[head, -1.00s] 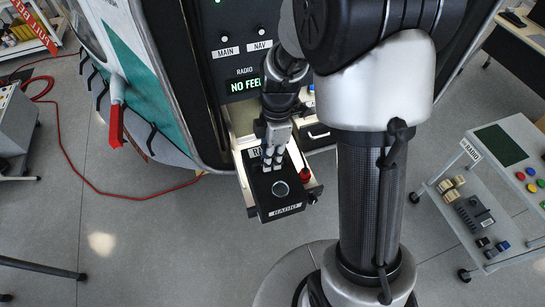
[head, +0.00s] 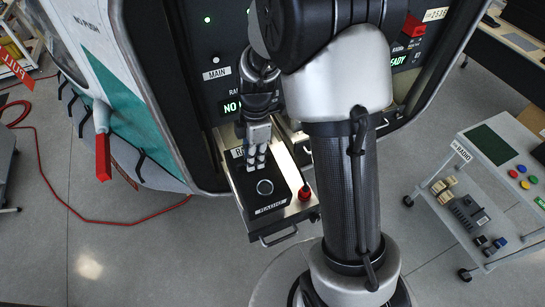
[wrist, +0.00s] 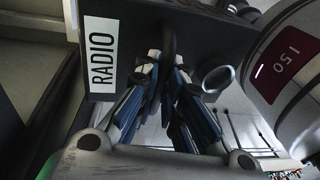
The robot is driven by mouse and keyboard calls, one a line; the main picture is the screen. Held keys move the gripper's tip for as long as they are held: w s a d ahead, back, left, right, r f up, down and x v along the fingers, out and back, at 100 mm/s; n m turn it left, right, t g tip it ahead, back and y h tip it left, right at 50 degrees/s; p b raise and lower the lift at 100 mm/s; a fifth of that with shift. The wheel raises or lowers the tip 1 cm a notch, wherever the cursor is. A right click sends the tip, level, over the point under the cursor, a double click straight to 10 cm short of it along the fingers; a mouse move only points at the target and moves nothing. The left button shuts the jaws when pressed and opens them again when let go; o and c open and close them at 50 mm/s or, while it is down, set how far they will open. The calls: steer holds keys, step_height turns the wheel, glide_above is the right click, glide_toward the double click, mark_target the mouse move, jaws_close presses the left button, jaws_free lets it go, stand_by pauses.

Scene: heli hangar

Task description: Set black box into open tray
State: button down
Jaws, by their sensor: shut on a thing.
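The black box (head: 268,190) carries white RADIO labels and a ring on top. My gripper (head: 256,158) is shut on its far part in the head view. The open tray (head: 296,212) juts from the dark panel, with a handle at its front. The box is over the tray's left part, its front left corner near the tray's edge. I cannot tell whether the box touches the tray floor. In the wrist view the box (wrist: 135,35) fills the upper middle, with my gripper's blue-padded fingers (wrist: 165,90) at it.
A red knob (head: 305,193) stands at the tray's right side. The dark panel (head: 180,70) rises behind. A red handle (head: 103,157) hangs at the left. A trolley (head: 490,185) with coloured buttons stands at the right. The floor in front is clear.

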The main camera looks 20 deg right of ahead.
steer(key=shift+w+d+f+b, duration=0.15)
steer(key=shift+w+f, duration=0.25)
steer(key=shift+w, duration=0.2)
steer(key=shift+w+a+f+b, duration=0.1)
steer(key=shift+w+f, duration=0.25)
steer(key=shift+w, duration=0.2)
steer(key=shift+w+d+f+b, duration=0.15)
steer(key=shift+w+f, duration=0.25)
steer(key=shift+w, duration=0.2)
steer(key=shift+w+d+f+b, duration=0.1)
steer(key=shift+w+f+b, duration=0.15)
steer(key=shift+f+b, duration=0.3)
steer(key=shift+w+d+f+b, duration=0.1)
steer(key=shift+w+f+b, duration=0.15)
steer(key=shift+f, duration=0.35)
steer(key=shift+w+f+b, duration=0.2)
steer(key=shift+f+b, duration=0.3)
steer(key=shift+f, duration=0.1)
steer(key=shift+w+f, duration=0.1)
steer(key=shift+f, duration=0.1)
steer(key=shift+w+d, duration=0.1)
steer(key=shift+d, duration=0.2)
steer(key=shift+f+b, duration=0.25)
steer(key=shift+b, duration=0.15)
steer(key=c, duration=1.6)
jaws_free()
steer(key=shift+c, duration=0.2)
steer(key=shift+f, duration=0.1)
